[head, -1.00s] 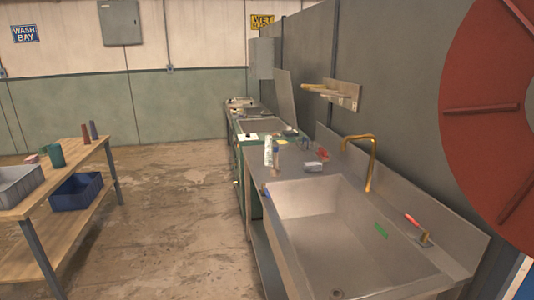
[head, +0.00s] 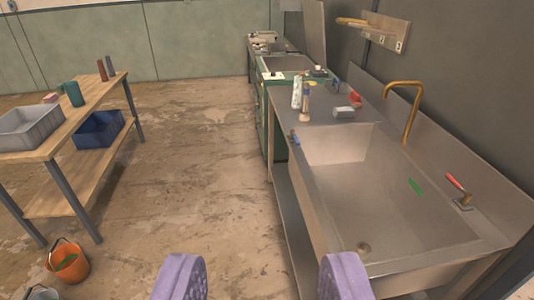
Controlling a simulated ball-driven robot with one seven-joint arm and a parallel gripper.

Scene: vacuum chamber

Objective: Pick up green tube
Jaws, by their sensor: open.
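A teal-green cylinder (head: 74,94), which looks like a mug, stands on the wooden table at left. My gripper (head: 262,277) shows two purple fingertips at the bottom edge.
The wooden table (head: 50,150) at left holds a grey bin (head: 30,128) and two upright tubes; a blue bin (head: 98,130) is on its shelf. An orange bucket (head: 68,263) stands below. Bottles and a faucet (head: 405,100) are by the sink. The floor between is clear.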

